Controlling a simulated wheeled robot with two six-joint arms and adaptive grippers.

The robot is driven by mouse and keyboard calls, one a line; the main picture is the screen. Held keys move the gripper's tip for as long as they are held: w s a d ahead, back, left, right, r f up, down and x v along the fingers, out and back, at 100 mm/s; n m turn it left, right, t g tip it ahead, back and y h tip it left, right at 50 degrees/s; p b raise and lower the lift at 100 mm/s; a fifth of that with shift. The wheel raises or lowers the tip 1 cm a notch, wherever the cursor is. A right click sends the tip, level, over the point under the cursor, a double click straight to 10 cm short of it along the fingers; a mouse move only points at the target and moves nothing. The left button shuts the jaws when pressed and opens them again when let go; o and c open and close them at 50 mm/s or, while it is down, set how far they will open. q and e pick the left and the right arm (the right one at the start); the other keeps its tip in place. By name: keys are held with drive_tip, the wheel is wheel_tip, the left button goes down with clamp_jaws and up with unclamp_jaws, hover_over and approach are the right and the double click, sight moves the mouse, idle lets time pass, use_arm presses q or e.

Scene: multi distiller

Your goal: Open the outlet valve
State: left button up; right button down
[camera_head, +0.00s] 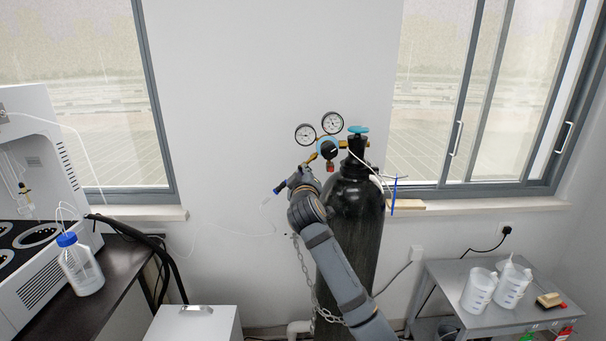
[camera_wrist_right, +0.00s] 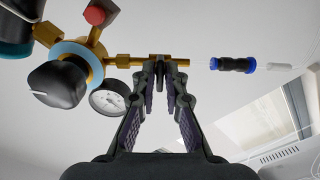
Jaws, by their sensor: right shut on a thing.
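The dark gas cylinder (camera_head: 353,230) stands upright by the wall with a brass regulator (camera_head: 318,153) and two round gauges (camera_head: 332,123) at its top. My right gripper (camera_head: 298,178) is at the regulator's outlet, left of the cylinder. In the right wrist view, its fingertips (camera_wrist_right: 165,72) are shut on the small dark outlet valve (camera_wrist_right: 159,59) on the brass outlet pipe (camera_wrist_right: 128,60). The fingers hide part of the valve, so its exact angle is unclear. My left gripper is not in view.
A black regulator knob (camera_wrist_right: 57,85) and a gauge (camera_wrist_right: 108,101) sit close to the fingers. A blue-ended black hose connector (camera_wrist_right: 233,64) lies beyond the valve. A chain (camera_head: 303,262) hangs by the cylinder. A side table (camera_head: 455,275) stands right.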

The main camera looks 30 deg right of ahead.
drive_tip(key=shift+f+n+p, duration=0.15)
drive_tip(key=shift+n+p, duration=8.4)
drive_tip(key=shift+n, duration=0.45)
drive_tip(key=shift+f, duration=0.1)
